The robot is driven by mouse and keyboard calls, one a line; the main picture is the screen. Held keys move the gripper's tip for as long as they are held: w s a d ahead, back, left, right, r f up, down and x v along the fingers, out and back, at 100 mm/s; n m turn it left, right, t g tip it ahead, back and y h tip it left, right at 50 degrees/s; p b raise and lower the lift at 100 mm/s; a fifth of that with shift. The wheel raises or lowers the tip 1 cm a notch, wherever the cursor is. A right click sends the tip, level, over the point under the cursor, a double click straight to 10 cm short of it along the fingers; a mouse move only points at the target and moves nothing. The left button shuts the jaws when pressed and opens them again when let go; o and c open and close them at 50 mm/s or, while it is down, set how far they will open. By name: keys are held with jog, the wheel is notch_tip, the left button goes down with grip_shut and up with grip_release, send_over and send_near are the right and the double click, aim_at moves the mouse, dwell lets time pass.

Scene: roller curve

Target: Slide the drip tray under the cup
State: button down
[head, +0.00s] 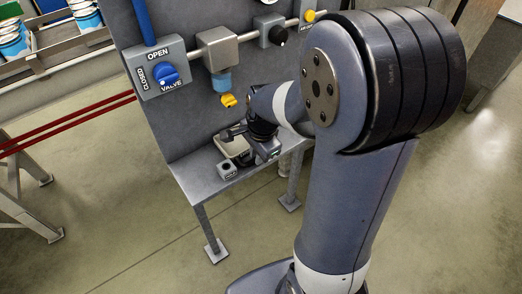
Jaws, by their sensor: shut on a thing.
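The drip tray (232,147) is a pale, shallow tray on the grey shelf at the foot of the panel. My gripper (249,146) is over its right side, shut on it as far as the head view shows; the fingers and wrist hide part of the tray and the exact contact. The cup (221,82) is a blue bowl hanging beneath a beige box on the pipe. A yellow tap (229,100) sits just below the cup. The tray lies well below the cup and tap, with a clear vertical gap.
A small grey block with a round top (227,170) stands at the shelf's front edge beside the tray. The shelf (192,176) is bare to the left. A blue valve knob (166,75) and black knob (278,35) are on the panel above.

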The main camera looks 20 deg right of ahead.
jog(key=shift+s+a, duration=0.1)
jog(key=shift+a, duration=0.25)
jog(key=c, duration=1.8)
grip_release()
jog(key=shift+c, duration=0.2)
jog(key=shift+o, duration=0.7)
jog(key=shift+s+a, duration=0.1)
jog(key=shift+a, duration=0.05)
jog(key=shift+o, duration=1.2)
jog(key=shift+r, duration=0.1)
